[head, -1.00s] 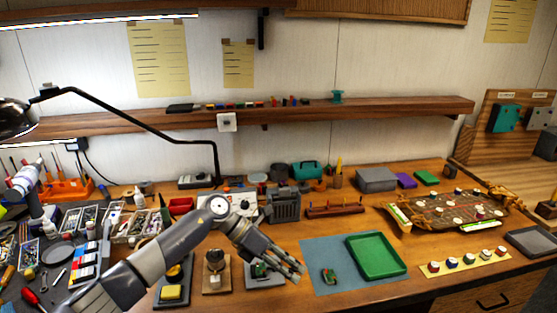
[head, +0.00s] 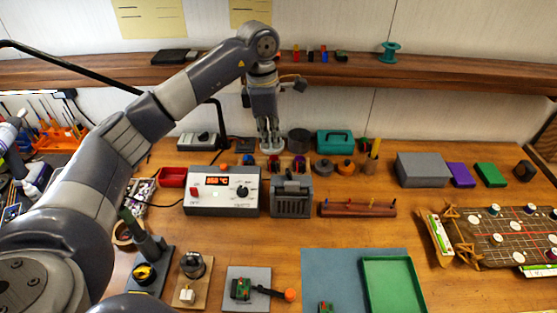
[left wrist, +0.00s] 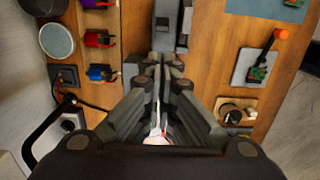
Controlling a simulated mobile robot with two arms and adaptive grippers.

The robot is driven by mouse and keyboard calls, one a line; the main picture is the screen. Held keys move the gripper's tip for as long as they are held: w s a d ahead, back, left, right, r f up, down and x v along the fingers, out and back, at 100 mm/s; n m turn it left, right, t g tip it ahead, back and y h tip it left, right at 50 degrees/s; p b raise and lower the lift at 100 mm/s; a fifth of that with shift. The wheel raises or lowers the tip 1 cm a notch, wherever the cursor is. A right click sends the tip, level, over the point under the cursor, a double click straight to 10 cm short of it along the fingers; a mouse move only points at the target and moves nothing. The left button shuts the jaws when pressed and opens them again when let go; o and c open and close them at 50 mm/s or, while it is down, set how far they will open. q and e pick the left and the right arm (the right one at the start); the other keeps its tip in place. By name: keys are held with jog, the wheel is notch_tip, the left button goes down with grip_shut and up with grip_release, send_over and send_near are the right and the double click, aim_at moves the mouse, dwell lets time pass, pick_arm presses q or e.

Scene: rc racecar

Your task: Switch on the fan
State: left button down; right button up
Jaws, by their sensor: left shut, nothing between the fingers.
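The fan looks to be the grey slatted box (head: 291,197) in the middle of the workbench, upright, right of the soldering station. In the left wrist view a grey block at the top (left wrist: 168,20) seems to be part of it. I cannot make out its switch or whether it runs. My left gripper (head: 271,147) is shut and empty, pointing down, above and toward the back left of the fan, seemingly apart from it. In the left wrist view its closed fingers (left wrist: 161,68) hide the surface below. My right gripper is not in view.
The soldering station (head: 221,191) with a lit display stands left of the fan. Coloured spools (head: 298,165) lie behind it, and a wooden rack (head: 357,208) stands to its right. A wooden shelf (head: 450,75) runs along the wall. A green tray (head: 393,285) lies front right.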

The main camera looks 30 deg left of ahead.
aim_at(289, 174)
pick_arm(q)
jog(key=f+p, duration=0.1)
jog(key=f, duration=0.1)
jog(key=f+p, duration=0.2)
jog(key=f, duration=0.1)
jog(key=shift+d+f, duration=0.25)
jog(key=shift+f, duration=0.1)
notch_tip(289, 174, down, 3)
jog(key=shift+w+d+f+p, duration=0.15)
jog(key=shift+f+p, duration=0.05)
jog(key=shift+p, duration=0.4)
jog(key=shift+f, duration=0.45)
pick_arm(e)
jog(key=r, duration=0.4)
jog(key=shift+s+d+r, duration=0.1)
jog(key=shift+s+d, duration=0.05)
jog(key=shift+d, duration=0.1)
